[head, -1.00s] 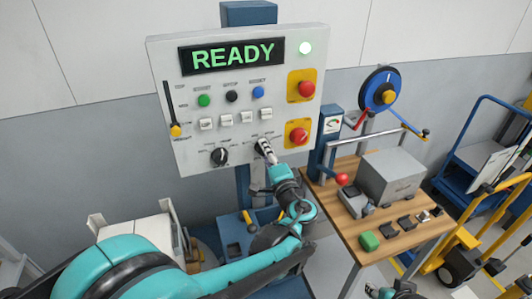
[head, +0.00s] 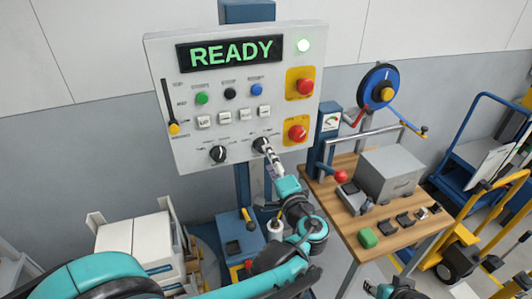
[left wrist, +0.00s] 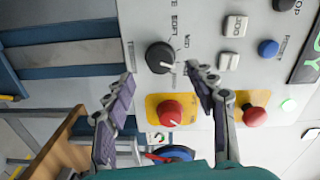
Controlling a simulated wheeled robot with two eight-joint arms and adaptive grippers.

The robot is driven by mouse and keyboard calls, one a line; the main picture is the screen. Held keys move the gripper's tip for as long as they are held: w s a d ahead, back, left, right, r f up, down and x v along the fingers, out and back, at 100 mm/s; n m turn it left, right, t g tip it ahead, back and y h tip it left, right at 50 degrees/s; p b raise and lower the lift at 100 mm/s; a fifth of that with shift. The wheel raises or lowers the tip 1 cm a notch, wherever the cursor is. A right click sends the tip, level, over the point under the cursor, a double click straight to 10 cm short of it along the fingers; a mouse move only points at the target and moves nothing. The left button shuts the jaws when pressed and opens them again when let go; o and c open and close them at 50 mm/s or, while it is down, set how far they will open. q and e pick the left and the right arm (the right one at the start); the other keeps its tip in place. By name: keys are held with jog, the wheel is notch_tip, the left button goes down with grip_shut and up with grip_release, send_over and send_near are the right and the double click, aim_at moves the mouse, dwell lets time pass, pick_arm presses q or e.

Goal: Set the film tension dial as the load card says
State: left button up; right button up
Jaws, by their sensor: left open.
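The panel's lower right black dial (head: 261,145) is partly behind my left gripper (head: 269,155) in the head view. In the left wrist view this dial (left wrist: 160,57) shows a white pointer aimed to the right and slightly down, with small printed labels above it; "SOFT" and "MID" seem legible. My left gripper (left wrist: 158,84) is open and empty there, its fingers apart and below the dial. A second black dial (head: 218,154) sits to the left on the panel. My right gripper (head: 372,289) shows only partly at the bottom edge. I cannot identify the load card.
A red button (head: 297,132) on yellow is close to the right of the dial. A wooden bench (head: 345,215) with a grey box stands right.

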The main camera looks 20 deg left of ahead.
pick_arm(q)
jog(key=v, duration=0.6)
jog(key=shift+s, duration=0.2)
jog(key=shift+d, duration=0.1)
jog(key=s+a+f+n+g+h, duration=0.35)
jog(key=s+a+f+g, duration=0.3)
jog(key=a+f, duration=0.35)
jog(key=s+d+f+n+g+h, duration=0.1)
jog(key=s+d+f+n+h, duration=0.2)
jog(key=s, duration=0.6)
jog(key=shift+s+f+n+h, duration=0.2)
jog(key=shift+f+n+h, duration=0.35)
jog(key=shift+n+h, duration=1)
